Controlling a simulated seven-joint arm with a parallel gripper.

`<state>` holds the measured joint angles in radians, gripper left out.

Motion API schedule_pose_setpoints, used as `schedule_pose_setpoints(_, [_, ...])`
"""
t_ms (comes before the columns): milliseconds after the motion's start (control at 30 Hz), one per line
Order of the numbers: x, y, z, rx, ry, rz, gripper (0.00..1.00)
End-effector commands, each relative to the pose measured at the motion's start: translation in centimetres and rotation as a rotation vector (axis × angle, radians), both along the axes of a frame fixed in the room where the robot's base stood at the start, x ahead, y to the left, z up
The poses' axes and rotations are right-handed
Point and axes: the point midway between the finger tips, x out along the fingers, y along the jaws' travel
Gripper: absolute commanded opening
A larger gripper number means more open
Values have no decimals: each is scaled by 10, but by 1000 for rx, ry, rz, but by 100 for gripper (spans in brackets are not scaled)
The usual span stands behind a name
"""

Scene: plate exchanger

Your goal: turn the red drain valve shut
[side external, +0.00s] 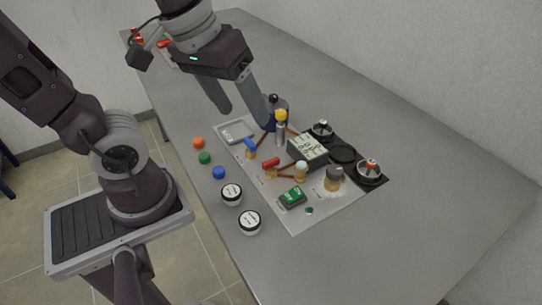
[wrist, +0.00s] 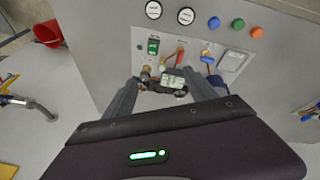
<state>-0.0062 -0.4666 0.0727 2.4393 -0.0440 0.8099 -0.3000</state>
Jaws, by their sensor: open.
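The red drain valve handle (side external: 271,163) sits on a brass body near the middle of the grey panel (side external: 318,217). The red handle also shows in the wrist view (wrist: 180,56), beyond my fingers and lying roughly along the picture's vertical. My gripper (side external: 246,119) is open and empty above the far-left part of the panel, apart from the red handle. In the wrist view its two grey fingers (wrist: 162,77) are spread, with the dark exchanger block (wrist: 172,81) showing between their tips.
A blue-handled valve (side external: 249,146) stands close to the red one. A yellow-topped post (side external: 281,125) and the exchanger block (side external: 307,151) rise nearby. A green switch (side external: 293,198) sits in front. Coloured buttons and two round gauges (side external: 231,194) line the near edge. The right of the table is clear.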

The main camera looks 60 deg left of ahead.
Motion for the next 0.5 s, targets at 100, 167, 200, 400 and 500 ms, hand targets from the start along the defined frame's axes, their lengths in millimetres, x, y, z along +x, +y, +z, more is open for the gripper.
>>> schedule_pose_setpoints(100, [49,18,-42,-133,168,417,65])
schedule_pose_setpoints(167, [68,30,-67,-167,231,625,65])
schedule_pose_setpoints(200, [77,38,-84,-179,265,750,65])
schedule_pose_setpoints(400, [96,64,-139,-179,339,1123,65])
schedule_pose_setpoints(500, [97,67,-153,-176,345,1163,65])
